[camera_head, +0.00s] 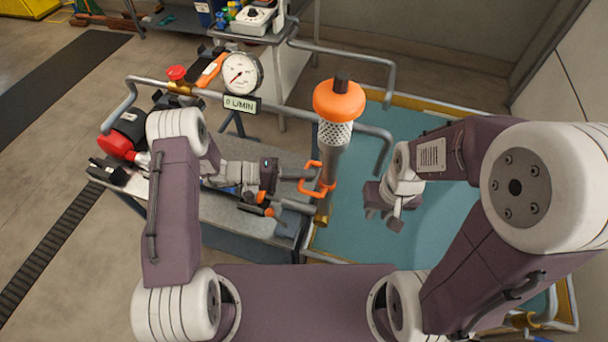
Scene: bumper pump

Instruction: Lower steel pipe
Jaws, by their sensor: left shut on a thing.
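The steel pipe (331,160) stands roughly upright near the middle. It has an orange cap (339,100) with a dark stub on top, a perforated collar below the cap and an orange handle (311,179) on its left side. My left gripper (304,180) reaches in from the left over the cart and is shut on the orange handle. The pipe's lower end stands out over the blue tank area, beside a brass fitting; its exact contact there is unclear. My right gripper (384,214) hangs right of the pipe, apart from it, open and empty.
A grey cart (140,180) with a rail stands at left, carrying tools, a red-and-black device (120,135), a gauge (241,73) and a "0 L/MIN" display (242,104). The blue tank (430,240) has a yellow rim and grey rails. A bench stands behind.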

